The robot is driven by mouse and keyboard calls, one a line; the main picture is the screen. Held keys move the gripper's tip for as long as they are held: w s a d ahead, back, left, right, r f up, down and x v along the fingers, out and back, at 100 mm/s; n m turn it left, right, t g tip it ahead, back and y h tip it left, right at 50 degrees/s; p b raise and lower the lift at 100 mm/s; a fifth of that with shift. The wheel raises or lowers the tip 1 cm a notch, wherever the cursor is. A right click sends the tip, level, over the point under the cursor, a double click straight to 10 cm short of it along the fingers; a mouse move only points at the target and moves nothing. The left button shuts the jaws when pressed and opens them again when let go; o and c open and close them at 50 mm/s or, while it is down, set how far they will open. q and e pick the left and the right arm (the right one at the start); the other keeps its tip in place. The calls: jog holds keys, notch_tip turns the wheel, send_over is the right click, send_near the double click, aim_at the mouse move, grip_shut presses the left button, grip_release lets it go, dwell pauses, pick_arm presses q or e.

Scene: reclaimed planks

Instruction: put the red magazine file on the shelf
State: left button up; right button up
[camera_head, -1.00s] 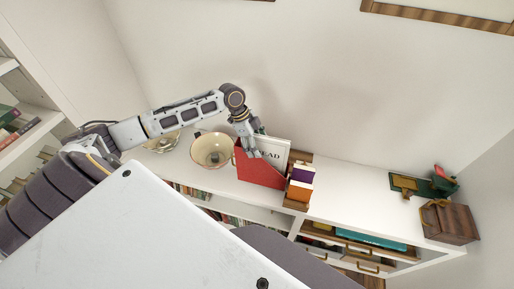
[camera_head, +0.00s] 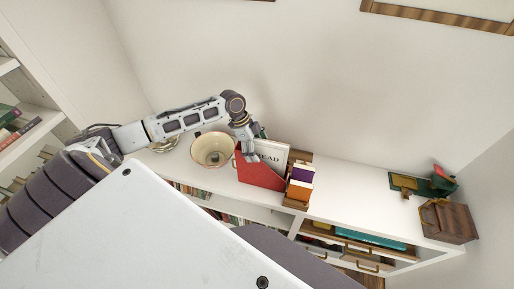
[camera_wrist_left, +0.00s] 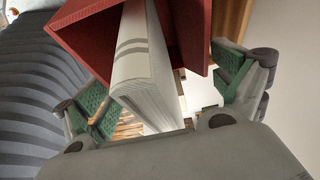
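The red magazine file (camera_head: 258,174) stands on the white cabinet top (camera_head: 345,190) in the head view, with a pale book (camera_head: 272,154) in it. My left gripper (camera_head: 250,157) is at the file's upper left part, reaching down from above. I cannot tell whether the pads touch the file. My right gripper is out of view.
A cream bowl (camera_head: 211,150) stands close left of the file. A wooden holder with small books (camera_head: 300,186) stands close right. Farther right are a wooden box (camera_head: 447,222) and a green item (camera_head: 436,184). A white bookshelf (camera_head: 38,115) stands at the left. The cabinet's middle right top is clear.

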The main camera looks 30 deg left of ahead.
pick_arm(q)
jog(key=shift+r, duration=0.15)
jog(key=shift+b+v, duration=0.65)
jog(key=shift+v, duration=5.3)
